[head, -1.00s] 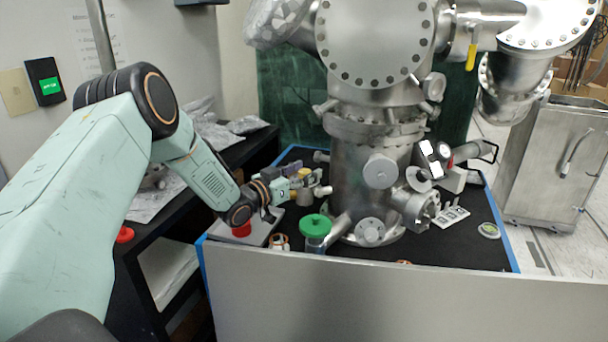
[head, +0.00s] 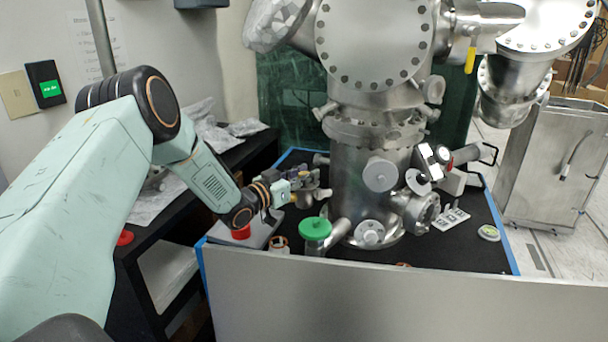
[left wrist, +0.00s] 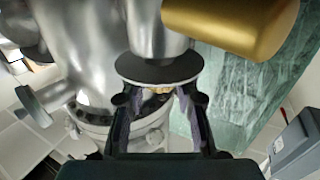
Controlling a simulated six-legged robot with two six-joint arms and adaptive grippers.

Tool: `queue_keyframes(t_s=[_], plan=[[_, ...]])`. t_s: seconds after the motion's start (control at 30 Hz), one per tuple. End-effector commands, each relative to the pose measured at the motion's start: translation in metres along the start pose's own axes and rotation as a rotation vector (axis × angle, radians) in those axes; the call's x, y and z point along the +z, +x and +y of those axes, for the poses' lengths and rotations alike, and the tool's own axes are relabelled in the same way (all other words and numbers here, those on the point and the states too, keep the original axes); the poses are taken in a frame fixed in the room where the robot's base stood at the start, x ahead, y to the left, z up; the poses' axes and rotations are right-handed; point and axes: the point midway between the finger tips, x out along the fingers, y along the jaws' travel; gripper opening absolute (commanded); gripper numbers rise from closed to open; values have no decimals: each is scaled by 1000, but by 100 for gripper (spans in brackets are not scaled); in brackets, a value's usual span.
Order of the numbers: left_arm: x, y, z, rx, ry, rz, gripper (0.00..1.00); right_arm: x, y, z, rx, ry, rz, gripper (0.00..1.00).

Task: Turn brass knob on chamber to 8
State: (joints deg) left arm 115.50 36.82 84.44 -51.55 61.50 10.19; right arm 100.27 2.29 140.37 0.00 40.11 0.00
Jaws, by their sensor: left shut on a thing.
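The steel chamber (head: 362,200) stands upright on the black tabletop. My left gripper (head: 306,184) is at the chamber's left side, and its fingers are small and cluttered in the head view. In the left wrist view my left gripper (left wrist: 158,104) has its two fingers closed in around a small brass-coloured piece, the brass knob (left wrist: 155,92), just below a grey disc (left wrist: 158,70). The fingers and disc hide most of the knob, and no number on it can be read. My right gripper is out of view.
A gold cylinder (left wrist: 235,25) is close to the camera at the wrist view's upper right. A silver panel (head: 400,300) borders the table's front. Steel flanges crowd the chamber's right.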

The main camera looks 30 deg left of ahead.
Motion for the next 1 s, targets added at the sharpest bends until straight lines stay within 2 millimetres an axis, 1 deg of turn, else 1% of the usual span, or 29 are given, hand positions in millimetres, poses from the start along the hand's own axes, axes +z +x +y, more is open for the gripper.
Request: queue_keyframes(t_s=[0.17,0.33,0.57,0.8,1.0], plan=[[0,0,0,17,0,0,0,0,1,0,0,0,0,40],[1,0,-2,77,2,1,0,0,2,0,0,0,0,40],[2,0,-2,225,5,0,0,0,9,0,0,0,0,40],[2,0,-1,376,5,0,0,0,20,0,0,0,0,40],[2,0,-1,468,4,-1,0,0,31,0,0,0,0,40]])
